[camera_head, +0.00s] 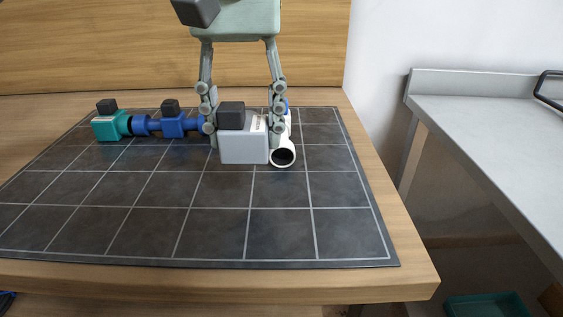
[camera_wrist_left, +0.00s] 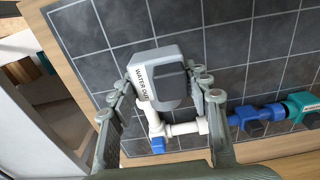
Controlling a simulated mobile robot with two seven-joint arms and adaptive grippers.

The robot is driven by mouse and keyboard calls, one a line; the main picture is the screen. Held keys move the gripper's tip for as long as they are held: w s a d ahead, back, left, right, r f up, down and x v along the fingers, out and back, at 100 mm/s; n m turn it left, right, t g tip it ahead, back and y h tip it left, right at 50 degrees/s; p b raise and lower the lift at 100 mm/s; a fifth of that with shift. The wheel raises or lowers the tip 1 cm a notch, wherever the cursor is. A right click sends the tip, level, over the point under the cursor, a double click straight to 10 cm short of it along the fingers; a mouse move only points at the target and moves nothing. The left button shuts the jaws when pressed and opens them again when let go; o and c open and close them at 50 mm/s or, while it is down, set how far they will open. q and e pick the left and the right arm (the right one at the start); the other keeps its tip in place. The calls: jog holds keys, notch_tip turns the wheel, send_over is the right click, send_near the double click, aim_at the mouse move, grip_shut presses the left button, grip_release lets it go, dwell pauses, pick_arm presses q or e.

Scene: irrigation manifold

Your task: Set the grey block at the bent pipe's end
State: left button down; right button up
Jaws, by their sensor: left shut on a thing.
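The grey block (camera_head: 240,151), with a black cap and a label, is between the fingers of my left gripper (camera_head: 243,138), which is shut on it. In the left wrist view the grey block (camera_wrist_left: 145,64) shows the words "WATER OUT". The white bent pipe (camera_head: 283,157) has its open end facing front, just right of the block in the head view. In the left wrist view the bent pipe (camera_wrist_left: 155,125) runs up to behind the block, which hides its end there. I cannot tell whether block and pipe touch. My right gripper is not in view.
Blue fittings (camera_head: 174,124) and a teal block (camera_head: 109,126) with black caps lie in line to the left. The dark gridded mat (camera_head: 210,230) is clear in front. The wooden table (camera_head: 400,235) ends at the right, with a grey counter (camera_head: 490,130) beyond a gap.

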pick_arm(q)
jog(key=d, duration=0.1)
jog(key=d+f, duration=0.1)
jog(key=w+d+f, duration=0.1)
jog(key=d, duration=0.1)
jog(key=shift+f, duration=0.1)
jog(key=shift+d+f, duration=0.15)
notch_tip(320, 180, down, 4)
jog(key=shift+r, duration=0.15)
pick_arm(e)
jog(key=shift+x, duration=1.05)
pick_arm(q)
jog(key=shift+f, duration=0.25)
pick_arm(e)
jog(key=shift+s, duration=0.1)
pick_arm(q)
jog(key=c, duration=1.1)
grip_release()
jog(key=o, duration=0.4)
jog(key=shift+c, duration=0.2)
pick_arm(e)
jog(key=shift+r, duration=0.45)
